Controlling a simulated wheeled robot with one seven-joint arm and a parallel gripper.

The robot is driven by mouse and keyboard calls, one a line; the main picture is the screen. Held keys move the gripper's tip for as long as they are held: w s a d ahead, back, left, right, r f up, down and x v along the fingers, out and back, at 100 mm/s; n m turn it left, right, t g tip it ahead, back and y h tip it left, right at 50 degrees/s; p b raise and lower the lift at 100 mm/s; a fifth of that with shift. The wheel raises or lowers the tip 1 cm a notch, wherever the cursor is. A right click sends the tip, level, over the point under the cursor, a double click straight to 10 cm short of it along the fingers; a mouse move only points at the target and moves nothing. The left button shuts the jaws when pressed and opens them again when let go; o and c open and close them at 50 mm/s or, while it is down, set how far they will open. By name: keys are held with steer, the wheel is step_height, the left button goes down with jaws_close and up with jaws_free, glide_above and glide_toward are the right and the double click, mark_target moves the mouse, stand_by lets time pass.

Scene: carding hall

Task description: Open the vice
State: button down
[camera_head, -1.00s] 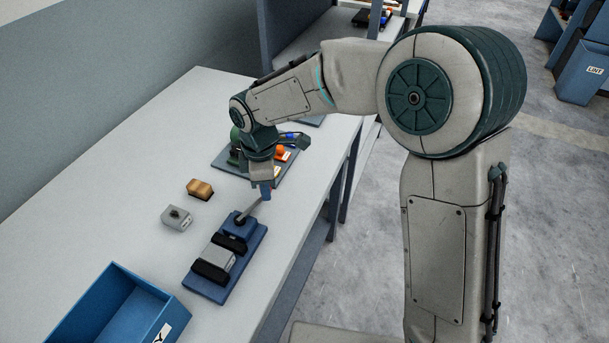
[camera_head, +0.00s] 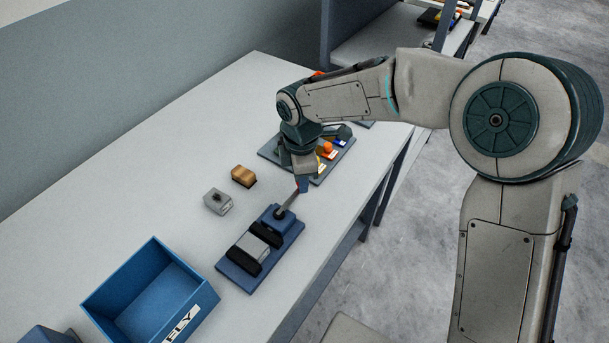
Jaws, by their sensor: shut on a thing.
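The vice (camera_head: 240,275) stands on the white bench, with a blue base plate, dark jaws and a grey block (camera_head: 249,248) between them. Its handle (camera_head: 288,205) slants up and to the right from the vice's far end to a blue grip. My gripper (camera_head: 303,184) is at the handle's upper end, shut on the handle grip. The fingers partly hide the grip.
A blue bin (camera_head: 125,309) labelled FLY stands at the near left. A grey box (camera_head: 217,201) and a wooden brush-like block (camera_head: 243,176) lie left of the vice. A tray (camera_head: 325,171) with colourful items lies behind my gripper. Bare bench (camera_head: 150,190) lies to the left.

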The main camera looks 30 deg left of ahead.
steer(key=c, duration=1.2)
jaws_free()
steer(key=shift+s+a, duration=0.1)
steer(key=shift+a, duration=0.15)
steer(key=shift+d, duration=0.1)
steer(key=shift+r, duration=0.1)
step_height(320, 180, up, 14)
steer(key=shift+f, duration=0.1)
